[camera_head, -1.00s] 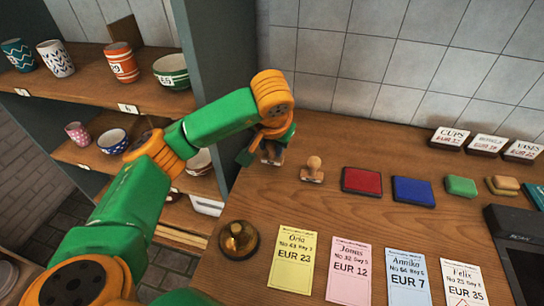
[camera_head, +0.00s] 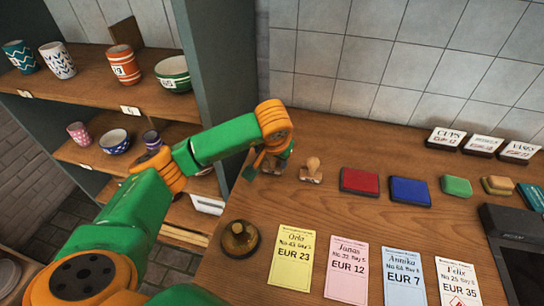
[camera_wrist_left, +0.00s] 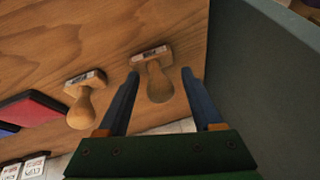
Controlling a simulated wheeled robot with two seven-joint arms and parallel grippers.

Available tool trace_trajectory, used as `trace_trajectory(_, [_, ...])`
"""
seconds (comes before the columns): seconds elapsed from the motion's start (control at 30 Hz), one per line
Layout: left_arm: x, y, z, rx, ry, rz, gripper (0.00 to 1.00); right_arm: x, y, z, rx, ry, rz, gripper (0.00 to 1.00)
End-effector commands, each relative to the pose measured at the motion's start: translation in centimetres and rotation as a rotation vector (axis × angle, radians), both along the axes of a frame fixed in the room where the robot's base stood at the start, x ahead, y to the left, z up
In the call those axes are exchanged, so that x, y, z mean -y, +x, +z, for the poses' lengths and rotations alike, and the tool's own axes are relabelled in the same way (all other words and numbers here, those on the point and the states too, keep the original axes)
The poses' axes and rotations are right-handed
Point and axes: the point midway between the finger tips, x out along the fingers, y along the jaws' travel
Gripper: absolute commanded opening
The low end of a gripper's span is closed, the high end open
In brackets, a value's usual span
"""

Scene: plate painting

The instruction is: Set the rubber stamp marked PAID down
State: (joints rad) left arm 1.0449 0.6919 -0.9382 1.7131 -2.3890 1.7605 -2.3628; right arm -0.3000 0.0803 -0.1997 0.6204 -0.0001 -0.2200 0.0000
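Two wooden rubber stamps stand on the wooden counter (camera_head: 225,285). One stamp (camera_wrist_left: 158,82) is between the two blue fingers of my left gripper (camera_wrist_left: 160,74) in the left wrist view, with a gap on each side of its handle. It appears to stand upright on the counter. In the head view this stamp is mostly hidden under my left gripper (camera_head: 272,165). The other stamp (camera_head: 311,170) stands just to the right; it also shows in the left wrist view (camera_wrist_left: 84,98). The lettering on both labels is too small to read. My right gripper is out of view.
A red ink pad (camera_head: 360,181) and a blue one (camera_head: 411,190) lie right of the stamps. Coloured price slips (camera_head: 292,257) and a brass object (camera_head: 239,239) lie nearer the front. A grey shelf side panel (camera_head: 219,50) rises left of the counter.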

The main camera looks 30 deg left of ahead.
Motion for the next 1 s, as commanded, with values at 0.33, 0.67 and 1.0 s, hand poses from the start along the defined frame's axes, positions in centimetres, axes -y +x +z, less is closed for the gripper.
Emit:
trace_trajectory(0.33, [1.0, -1.4, 4.0, 0.007, -0.001, -0.002, 0.67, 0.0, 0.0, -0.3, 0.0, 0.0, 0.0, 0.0])
trace_trajectory(0.67, [2.4, -4.1, 10.9, 0.005, 0.0, -0.001, 0.67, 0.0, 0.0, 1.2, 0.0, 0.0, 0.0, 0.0])
trace_trajectory(1.0, [2.6, -4.5, 11.2, -0.001, 0.0, 0.0, 0.67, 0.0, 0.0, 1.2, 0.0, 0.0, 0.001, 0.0])
